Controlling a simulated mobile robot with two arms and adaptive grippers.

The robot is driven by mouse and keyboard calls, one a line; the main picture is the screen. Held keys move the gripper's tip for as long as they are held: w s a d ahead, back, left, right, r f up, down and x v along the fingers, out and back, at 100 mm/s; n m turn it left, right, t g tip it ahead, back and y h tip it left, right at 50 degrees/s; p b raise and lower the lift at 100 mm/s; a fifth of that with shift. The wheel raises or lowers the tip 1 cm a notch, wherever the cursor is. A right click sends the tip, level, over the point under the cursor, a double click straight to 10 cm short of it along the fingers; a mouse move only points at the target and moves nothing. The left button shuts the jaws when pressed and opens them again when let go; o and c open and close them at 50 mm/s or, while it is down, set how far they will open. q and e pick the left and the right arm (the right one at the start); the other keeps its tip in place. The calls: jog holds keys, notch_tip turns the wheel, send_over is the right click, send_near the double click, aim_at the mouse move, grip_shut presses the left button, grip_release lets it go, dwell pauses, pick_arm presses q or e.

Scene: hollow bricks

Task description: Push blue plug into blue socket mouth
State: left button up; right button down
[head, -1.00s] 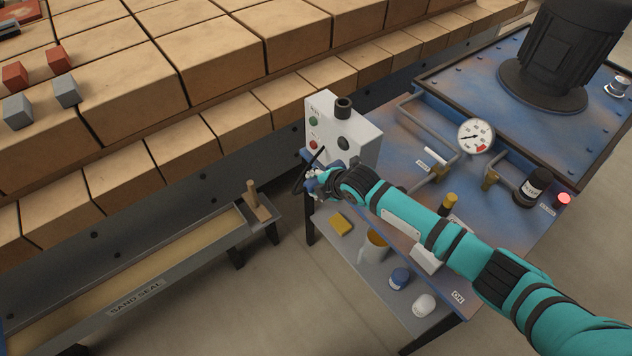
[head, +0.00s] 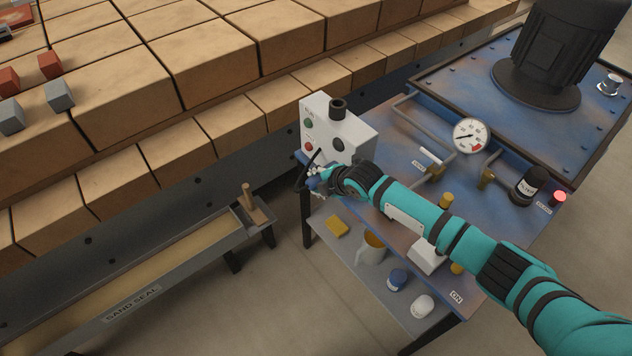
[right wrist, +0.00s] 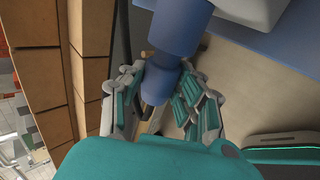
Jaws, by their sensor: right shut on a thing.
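In the head view my right gripper (head: 316,181) is at the near left edge of the blue bench, just below the grey control box. In the right wrist view its fingers (right wrist: 160,88) are shut around the narrow blue plug (right wrist: 157,86). A wider blue cylinder (right wrist: 182,28) lines up with the plug at the top of that view. I cannot tell whether this cylinder is the socket or part of the plug, or how deep the plug sits. The socket mouth is not clearly visible. My left gripper is not in view.
The control box (head: 318,128) with green and red buttons stands behind my right gripper. The bench (head: 405,155) carries pipes, a gauge (head: 472,135) and a motor (head: 540,60). A lower shelf holds a mug (head: 371,250). Bricks fill the left; open floor lies in front.

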jog(key=shift+w+d+b, duration=0.3)
jog(key=shift+w+d, duration=0.05)
jog(key=shift+d, duration=0.2)
jog(key=c, duration=0.9)
grip_release()
jog(key=shift+r, duration=0.1)
jog(key=shift+s+d+r, duration=0.25)
jog(key=shift+d+r, duration=0.1)
jog(key=shift+r, duration=0.05)
jog(key=v, duration=1)
jog(key=shift+s+r, duration=0.2)
jog(key=shift+s, duration=0.25)
jog(key=shift+c, duration=0.3)
